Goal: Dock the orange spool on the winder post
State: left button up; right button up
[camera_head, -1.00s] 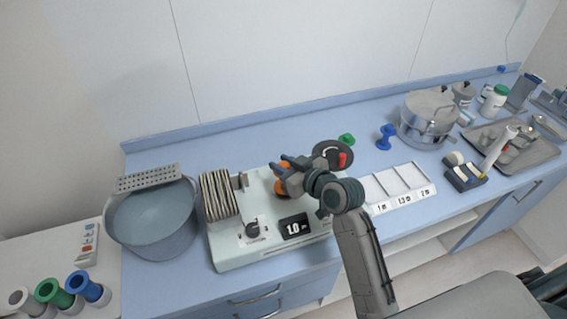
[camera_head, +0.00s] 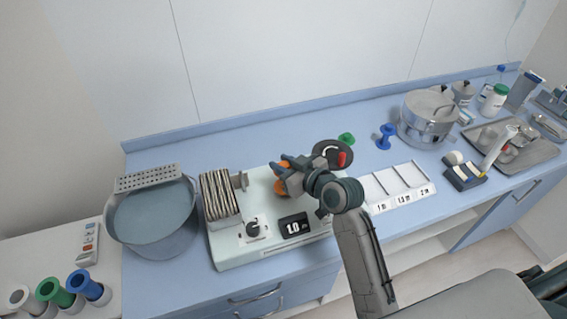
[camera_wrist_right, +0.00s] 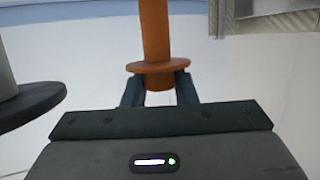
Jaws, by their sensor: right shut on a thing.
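The orange spool (camera_head: 281,187) is at my right gripper (camera_head: 279,170), over the top of the pale winder machine (camera_head: 262,220). In the right wrist view the spool (camera_wrist_right: 156,40) stands upright in the picture, and my right gripper (camera_wrist_right: 157,90) is shut on it near its lower flange. The winder post is not clearly visible; the gripper and spool cover that part of the machine. I cannot tell whether the spool touches the machine. My left gripper is not in view.
A basin (camera_head: 152,218) stands left, a sectioned tray (camera_head: 397,187) right.

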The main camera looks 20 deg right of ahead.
jog(key=shift+f+b, duration=0.4)
jog(key=shift+f, duration=0.2)
jog(key=o, duration=0.7)
jog(key=shift+p+v, duration=0.7)
jog(key=shift+v, duration=0.8)
jog(key=p+v, duration=0.2)
jog(key=v, duration=0.6)
jog(key=shift+r+p, duration=0.1)
jog(key=shift+p, duration=0.2)
